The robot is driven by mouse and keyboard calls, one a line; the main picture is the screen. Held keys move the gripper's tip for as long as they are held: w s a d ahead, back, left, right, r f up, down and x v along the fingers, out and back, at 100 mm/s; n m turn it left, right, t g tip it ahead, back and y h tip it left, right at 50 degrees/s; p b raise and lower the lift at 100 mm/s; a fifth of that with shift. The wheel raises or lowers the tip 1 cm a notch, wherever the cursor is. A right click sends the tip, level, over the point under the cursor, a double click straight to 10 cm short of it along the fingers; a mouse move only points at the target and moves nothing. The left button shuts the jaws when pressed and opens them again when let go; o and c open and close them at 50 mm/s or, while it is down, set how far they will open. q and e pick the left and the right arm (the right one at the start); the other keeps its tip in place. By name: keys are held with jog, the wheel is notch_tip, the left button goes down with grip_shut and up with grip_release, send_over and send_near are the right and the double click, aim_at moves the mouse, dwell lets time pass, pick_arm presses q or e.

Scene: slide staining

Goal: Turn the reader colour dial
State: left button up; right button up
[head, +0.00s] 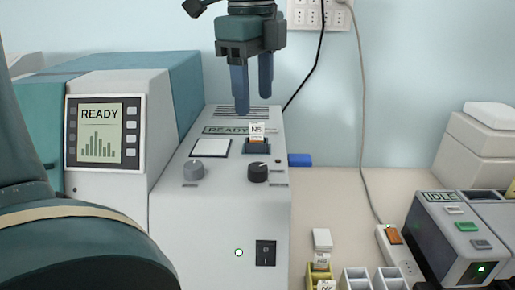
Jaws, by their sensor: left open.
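The reader (215,235) is a pale grey box in the middle of the head view, with a small "READY" display on its sloped top. It has two dials, a light grey dial (194,169) at left and a black dial (258,172) at right; which one is the colour dial I cannot tell. A slide labelled "NS" (257,131) stands in a dark slot behind the black dial. My left gripper (254,101) is open and empty, fingers pointing down, over or behind the back of the reader, apart from both dials. My right gripper is not in view.
A teal and white machine (150,95) with a "READY" screen stands left of the reader. A blue block (300,160) lies at right. Small racks (356,279), a power strip (394,249) and an "IDLE" device (444,230) stand front right. The table behind the racks is mostly clear.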

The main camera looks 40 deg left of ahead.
aim_at(257, 166)
pick_arm(q)
jog(key=f+p, duration=0.1)
jog(key=f, duration=1.1)
jog(key=shift+w, duration=0.2)
jog(key=shift+f, duration=0.45)
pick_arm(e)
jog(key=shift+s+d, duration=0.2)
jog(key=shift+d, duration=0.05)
